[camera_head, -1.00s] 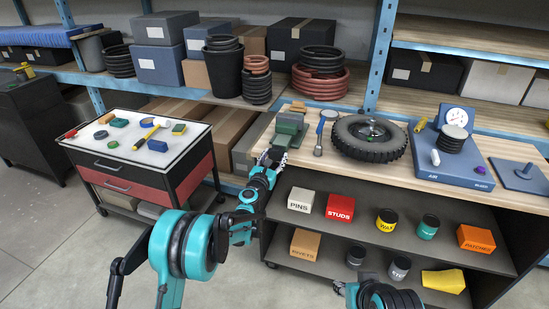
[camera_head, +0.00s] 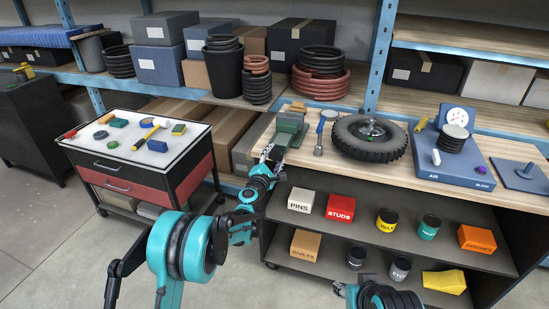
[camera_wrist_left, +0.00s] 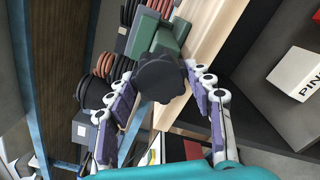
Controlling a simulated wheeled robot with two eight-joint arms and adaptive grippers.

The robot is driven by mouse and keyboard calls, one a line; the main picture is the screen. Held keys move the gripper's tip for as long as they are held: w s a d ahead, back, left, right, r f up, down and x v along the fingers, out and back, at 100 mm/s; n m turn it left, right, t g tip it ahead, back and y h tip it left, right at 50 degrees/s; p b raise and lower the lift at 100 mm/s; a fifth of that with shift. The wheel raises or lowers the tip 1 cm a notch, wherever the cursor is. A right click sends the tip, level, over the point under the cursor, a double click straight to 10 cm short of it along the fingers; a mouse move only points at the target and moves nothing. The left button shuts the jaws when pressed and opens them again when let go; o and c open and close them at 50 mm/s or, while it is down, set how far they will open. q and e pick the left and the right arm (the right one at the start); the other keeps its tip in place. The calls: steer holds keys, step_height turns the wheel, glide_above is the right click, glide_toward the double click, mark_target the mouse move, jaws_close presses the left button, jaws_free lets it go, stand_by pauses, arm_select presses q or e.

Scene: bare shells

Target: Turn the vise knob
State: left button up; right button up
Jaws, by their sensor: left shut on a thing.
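The green vise (camera_head: 289,125) stands on the left end of the wooden workbench. Its dark lobed knob (camera_wrist_left: 162,78) shows large in the left wrist view, in front of the green vise body (camera_wrist_left: 160,38). My left gripper (camera_head: 271,154) is at the vise's near side; in the left wrist view its two fingers (camera_wrist_left: 163,92) are on either side of the knob, shut on it. In the head view the gripper mostly hides the knob.
On the bench, a wrench-like tool (camera_head: 320,133), a tire (camera_head: 369,138) and a blue gauge stand (camera_head: 452,175) stand right of the vise. A shelf below holds boxes and cans. A tool cart (camera_head: 140,160) stands left, with floor between it and the bench.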

arm_select(q)
steer(key=m, duration=0.4)
steer(key=shift+m, duration=2.3)
steer(key=o, duration=1.1)
steer(key=v, duration=1.2)
